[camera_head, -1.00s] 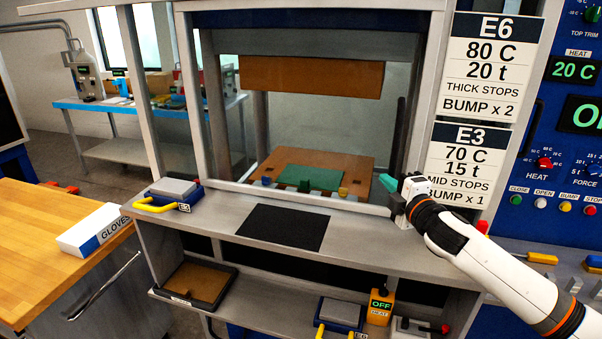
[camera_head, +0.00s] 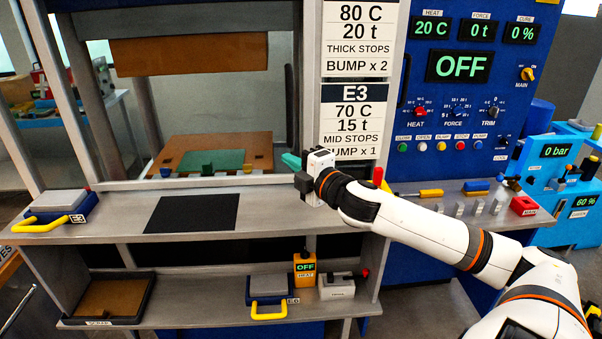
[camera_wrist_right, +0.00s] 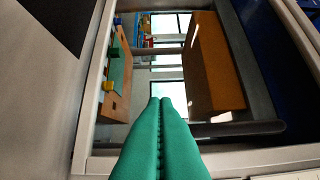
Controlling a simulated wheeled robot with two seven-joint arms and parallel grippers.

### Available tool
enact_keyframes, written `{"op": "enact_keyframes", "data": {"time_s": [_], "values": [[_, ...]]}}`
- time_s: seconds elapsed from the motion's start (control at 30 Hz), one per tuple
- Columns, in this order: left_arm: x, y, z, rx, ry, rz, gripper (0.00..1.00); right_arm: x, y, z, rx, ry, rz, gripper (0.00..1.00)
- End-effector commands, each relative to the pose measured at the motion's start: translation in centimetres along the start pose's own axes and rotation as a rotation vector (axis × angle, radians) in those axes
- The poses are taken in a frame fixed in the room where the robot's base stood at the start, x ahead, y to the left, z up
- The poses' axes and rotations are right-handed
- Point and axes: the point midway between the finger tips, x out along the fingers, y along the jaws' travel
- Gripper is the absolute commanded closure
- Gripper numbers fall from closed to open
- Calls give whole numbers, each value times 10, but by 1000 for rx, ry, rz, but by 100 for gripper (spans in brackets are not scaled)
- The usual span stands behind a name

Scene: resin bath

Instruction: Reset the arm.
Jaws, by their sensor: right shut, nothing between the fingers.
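My right gripper (camera_head: 291,161) has green fingers and is at the right side of the press opening, above the grey shelf (camera_head: 270,196). In the right wrist view its two green fingers (camera_wrist_right: 160,110) lie side by side, shut with nothing between them. They point toward the press opening, with the brown upper block (camera_wrist_right: 212,65) on the right and the lower plate (camera_wrist_right: 117,75) on the left. My left gripper is not in view.
A black mat (camera_head: 192,213) and a yellow-handled mould (camera_head: 58,207) are on the shelf. Below are a scrap tray (camera_head: 150,290), a second mould (camera_head: 268,290) and an orange heat box (camera_head: 305,268). The blue control panel (camera_head: 450,110) reads OFF.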

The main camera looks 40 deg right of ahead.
Motion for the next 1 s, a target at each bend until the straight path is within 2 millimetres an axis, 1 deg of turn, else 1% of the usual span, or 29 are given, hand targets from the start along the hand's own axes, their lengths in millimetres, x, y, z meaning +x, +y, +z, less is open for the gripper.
{"op": "enact_keyframes", "data": {"time_s": [0.03, 0.1, 0.3, 0.63, 0.73, 0.77, 0.87, 0.97, 1.0], "values": [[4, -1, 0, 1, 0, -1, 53, -7, 4, 1, -3, -3, 5, 100], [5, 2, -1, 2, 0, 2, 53, -13, 2, 1, -1, -2, 4, 100], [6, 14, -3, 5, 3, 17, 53, -27, 1, 1, 1, -2, 2, 100], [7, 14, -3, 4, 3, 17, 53, -32, 0, 1, 0, -1, 0, 100], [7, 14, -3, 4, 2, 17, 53, -34, 6, 0, 17, 9, 12, 100], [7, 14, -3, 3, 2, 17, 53, -35, 12, -1, 33, 19, 23, 100], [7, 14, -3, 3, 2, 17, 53, -46, 50, -4, 134, 84, 92, 100], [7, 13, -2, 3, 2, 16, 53, -71, 111, -1, 302, 196, 214, 100], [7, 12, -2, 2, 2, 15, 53, -84, 138, 4, 378, 249, 273, 100]]}}
